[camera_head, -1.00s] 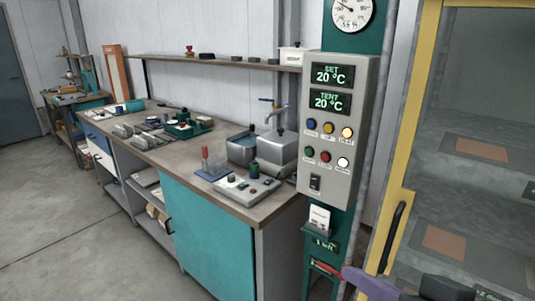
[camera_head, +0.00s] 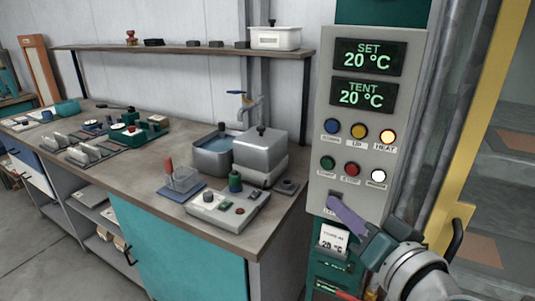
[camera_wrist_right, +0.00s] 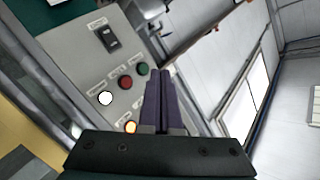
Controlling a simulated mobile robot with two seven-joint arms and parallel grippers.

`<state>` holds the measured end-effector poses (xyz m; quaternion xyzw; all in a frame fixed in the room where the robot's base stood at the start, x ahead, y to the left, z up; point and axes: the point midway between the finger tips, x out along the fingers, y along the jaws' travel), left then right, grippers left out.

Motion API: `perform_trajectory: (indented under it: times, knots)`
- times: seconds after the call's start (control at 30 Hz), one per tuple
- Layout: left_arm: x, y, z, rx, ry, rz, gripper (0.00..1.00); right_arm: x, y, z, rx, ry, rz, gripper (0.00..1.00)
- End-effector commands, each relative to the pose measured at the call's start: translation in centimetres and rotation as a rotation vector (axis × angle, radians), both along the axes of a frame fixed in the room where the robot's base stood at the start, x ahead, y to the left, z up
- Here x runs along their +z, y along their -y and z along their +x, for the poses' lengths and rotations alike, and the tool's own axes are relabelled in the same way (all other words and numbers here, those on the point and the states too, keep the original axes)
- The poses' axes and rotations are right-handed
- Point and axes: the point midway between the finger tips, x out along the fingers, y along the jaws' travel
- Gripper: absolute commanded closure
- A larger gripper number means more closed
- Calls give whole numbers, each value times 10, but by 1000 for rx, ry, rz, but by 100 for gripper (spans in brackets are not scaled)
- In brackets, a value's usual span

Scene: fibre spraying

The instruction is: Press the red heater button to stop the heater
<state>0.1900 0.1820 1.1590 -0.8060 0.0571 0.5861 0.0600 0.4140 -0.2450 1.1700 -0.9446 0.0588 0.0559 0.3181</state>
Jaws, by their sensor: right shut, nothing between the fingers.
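The grey control panel (camera_head: 405,130) stands upright at the right in the head view. The red button (camera_head: 352,169) is in its lower row, between a green button (camera_head: 327,163) and a white button (camera_head: 378,176). The wrist view also shows the red button (camera_wrist_right: 124,82), left of my fingers. My right gripper (camera_head: 332,202) has its purple fingers shut and empty. It is at the panel's lower edge in the head view, below the red button; I cannot tell how far it is from the panel face. My left gripper is out of view.
Blue, yellow and lit orange lamps (camera_head: 387,136) form the upper row. Both displays (camera_head: 365,93) read 20 °C. A black switch (camera_wrist_right: 107,38) is on the panel. A bench (camera_head: 245,240) stands left; a yellow-framed door (camera_head: 480,130) stands right.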

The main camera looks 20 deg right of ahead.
Motion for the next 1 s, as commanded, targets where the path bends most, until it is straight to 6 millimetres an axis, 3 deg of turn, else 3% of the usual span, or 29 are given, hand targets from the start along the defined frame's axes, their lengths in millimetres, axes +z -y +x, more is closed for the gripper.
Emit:
perform_trajectory:
  times: [0.27,0.7,1.0]
  knots:
    - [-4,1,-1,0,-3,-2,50,-1,5,4,2,0,-2,100]
    - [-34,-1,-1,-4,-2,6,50,-3,49,42,1,0,-3,100]
    - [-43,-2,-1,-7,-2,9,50,-1,66,56,2,0,-2,100]
